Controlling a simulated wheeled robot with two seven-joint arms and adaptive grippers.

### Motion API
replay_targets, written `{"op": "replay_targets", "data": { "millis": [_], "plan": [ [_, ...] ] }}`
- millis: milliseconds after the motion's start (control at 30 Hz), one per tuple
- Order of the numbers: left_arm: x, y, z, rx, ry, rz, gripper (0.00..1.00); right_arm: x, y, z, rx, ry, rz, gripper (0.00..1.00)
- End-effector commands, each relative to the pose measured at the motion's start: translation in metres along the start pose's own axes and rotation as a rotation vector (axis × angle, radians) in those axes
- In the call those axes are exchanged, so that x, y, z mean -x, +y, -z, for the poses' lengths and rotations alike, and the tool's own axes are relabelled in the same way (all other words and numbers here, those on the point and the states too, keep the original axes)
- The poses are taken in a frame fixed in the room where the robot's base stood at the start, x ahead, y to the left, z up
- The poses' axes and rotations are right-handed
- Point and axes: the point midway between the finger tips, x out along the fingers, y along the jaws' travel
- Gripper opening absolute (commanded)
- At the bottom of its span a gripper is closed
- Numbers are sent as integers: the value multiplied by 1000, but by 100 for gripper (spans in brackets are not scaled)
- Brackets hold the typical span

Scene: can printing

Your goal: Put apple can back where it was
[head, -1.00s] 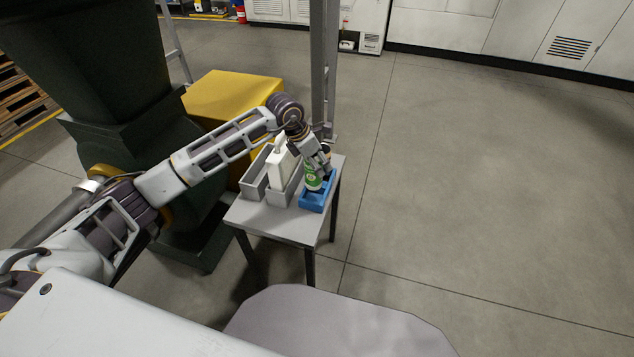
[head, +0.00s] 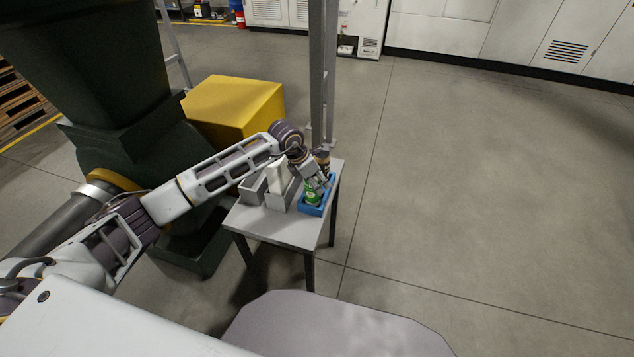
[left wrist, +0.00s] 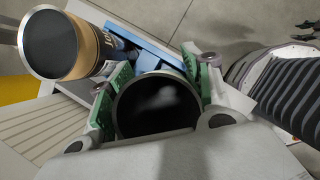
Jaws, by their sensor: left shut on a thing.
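The green apple can (head: 312,195) is low inside the blue tray (head: 318,211) on the small grey table (head: 272,228). My left gripper (head: 318,184) comes down over it and is shut on its upper part. In the left wrist view the can's dark round top (left wrist: 158,106) sits between the green-padded fingers of the gripper (left wrist: 152,88). Part of the blue tray (left wrist: 152,47) shows behind it. The can's base is hidden, so I cannot tell whether it touches the tray floor. My right gripper is not in view.
A tan can (left wrist: 65,45) stands beside the held can. Grey holders (head: 252,190) with a white object (head: 276,178) stand left of the blue tray. A metal post (head: 323,70) and a yellow box (head: 235,105) are behind the table. Floor to the right is clear.

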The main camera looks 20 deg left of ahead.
Motion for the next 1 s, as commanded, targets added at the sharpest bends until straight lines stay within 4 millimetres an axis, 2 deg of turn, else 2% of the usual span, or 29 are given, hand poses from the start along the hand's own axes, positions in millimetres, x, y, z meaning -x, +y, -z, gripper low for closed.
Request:
{"op": "replay_targets", "data": {
  "millis": [133, 567, 600, 733, 767, 1000],
  "plan": [
    [-9, 0, 4, 1, 0, 0, 39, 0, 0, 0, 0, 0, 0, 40],
    [-11, 0, 5, 0, 0, -1, 39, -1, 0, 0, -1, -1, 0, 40],
    [-11, 0, 5, 0, 0, -1, 53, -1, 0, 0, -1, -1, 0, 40],
    [-11, 0, 5, 0, 0, -1, 69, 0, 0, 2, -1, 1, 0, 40],
    [-11, 0, 5, 0, 0, -1, 72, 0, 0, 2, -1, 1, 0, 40],
    [-11, 0, 5, 0, 0, -1, 72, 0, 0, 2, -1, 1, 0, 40]
  ]
}}
